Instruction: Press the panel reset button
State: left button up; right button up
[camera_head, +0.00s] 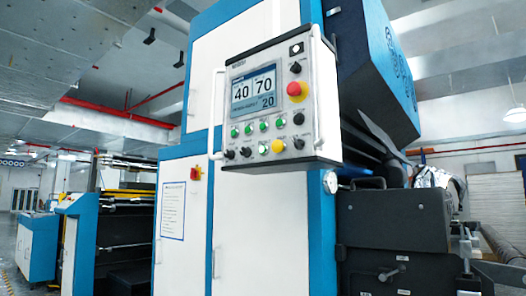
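A tilted control panel (272,98) in a white and black housing is mounted on the front of a tall white and blue machine. Its screen (254,88) reads 40, 70 and 20. Under the screen are several green buttons (249,129), a yellow button (278,146) and black knobs (299,143). A red mushroom button (294,89) is at the panel's right, below a small black-and-white switch (296,49). The labels are too small to read, so I cannot tell which one is the reset button. Neither of my grippers shows.
A dark machine block (395,230) and a silvery shape (438,182) are at right.

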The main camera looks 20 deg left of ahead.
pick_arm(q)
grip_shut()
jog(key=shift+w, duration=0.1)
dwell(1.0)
